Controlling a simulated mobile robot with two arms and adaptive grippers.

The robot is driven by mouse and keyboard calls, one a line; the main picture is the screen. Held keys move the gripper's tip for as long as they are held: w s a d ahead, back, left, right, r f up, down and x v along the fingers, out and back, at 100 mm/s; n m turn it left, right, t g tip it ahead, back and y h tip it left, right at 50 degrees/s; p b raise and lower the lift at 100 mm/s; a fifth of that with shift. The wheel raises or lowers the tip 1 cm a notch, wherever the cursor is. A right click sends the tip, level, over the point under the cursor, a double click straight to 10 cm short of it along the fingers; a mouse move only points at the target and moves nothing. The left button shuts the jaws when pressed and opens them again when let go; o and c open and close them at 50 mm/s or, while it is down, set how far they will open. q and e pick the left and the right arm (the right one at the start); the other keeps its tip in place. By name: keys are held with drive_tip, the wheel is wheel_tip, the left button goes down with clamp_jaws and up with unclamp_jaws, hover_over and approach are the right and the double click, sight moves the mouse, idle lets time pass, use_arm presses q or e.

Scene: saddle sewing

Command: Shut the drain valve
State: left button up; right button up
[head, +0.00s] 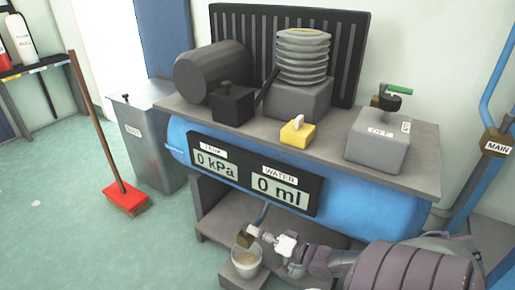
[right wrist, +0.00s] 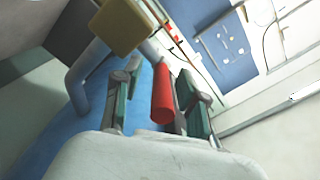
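The drain valve shows as a brass block (head: 245,239) under the blue tank, on a pipe above a cup (head: 246,262). In the right wrist view its brass body (right wrist: 118,26) is at the top, and its red handle (right wrist: 163,94) points toward my palm. My right gripper (head: 263,236) is beside the valve in the head view. In the right wrist view the two fingers of the right gripper (right wrist: 158,100) stand apart on either side of the red handle, with a visible gap on the left. The handle is hard to make out in the head view. My left gripper is not in view.
The blue tank (head: 375,207) is above my right gripper. Its displays (head: 278,187) read 0 kPa and 0 ml. A grey bin (head: 150,145) and a red broom (head: 126,200) stand at the left.

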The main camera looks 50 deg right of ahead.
drive_tip(key=shift+s, duration=0.1)
drive_tip(key=v, duration=1.2)
idle(0.4)
